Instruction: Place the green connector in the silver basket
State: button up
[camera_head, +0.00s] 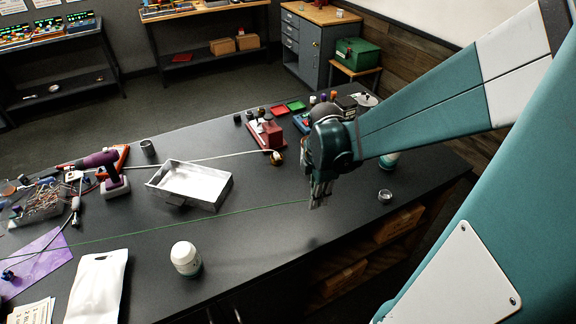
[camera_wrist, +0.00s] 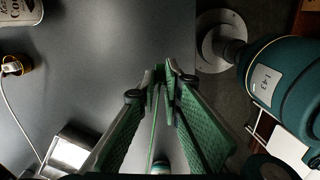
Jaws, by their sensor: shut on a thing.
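The silver basket (camera_head: 213,203) is a shallow, open metal tray on the dark bench, left of my gripper. Part of it shows at the lower left of the wrist view (camera_wrist: 68,150). My gripper (camera_head: 319,200) hangs above the bench, to the right of the basket and apart from it. In the wrist view its fingertips (camera_wrist: 161,72) are closed together on the green connector (camera_wrist: 160,92), which is mostly hidden between them. A thin green wire (camera_head: 200,230) runs from the gripper leftward across the bench, passing in front of the basket.
A purple drill (camera_head: 103,165) and tangled wires (camera_head: 42,200) are left. A red device (camera_head: 267,134) and a white cable (camera_head: 205,158) lie behind. A small glass cup (camera_head: 385,196) is right.

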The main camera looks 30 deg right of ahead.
jog(key=w+d+r+m+p, duration=0.1)
jog(key=d+r+m+p, duration=0.2)
jog(key=d, duration=1.2)
jog(key=m+p, duration=0.2)
jog(key=m, duration=0.3)
send_over(385, 196)
jog(key=a, duration=0.1)
jog(key=shift+s+f, duration=0.3)
jog(key=shift+f, duration=0.4)
jog(key=shift+f, duration=0.2)
jog(key=shift+f+b, duration=2)
jog(key=shift+f, duration=2.7)
jog(key=o, duration=0.8)
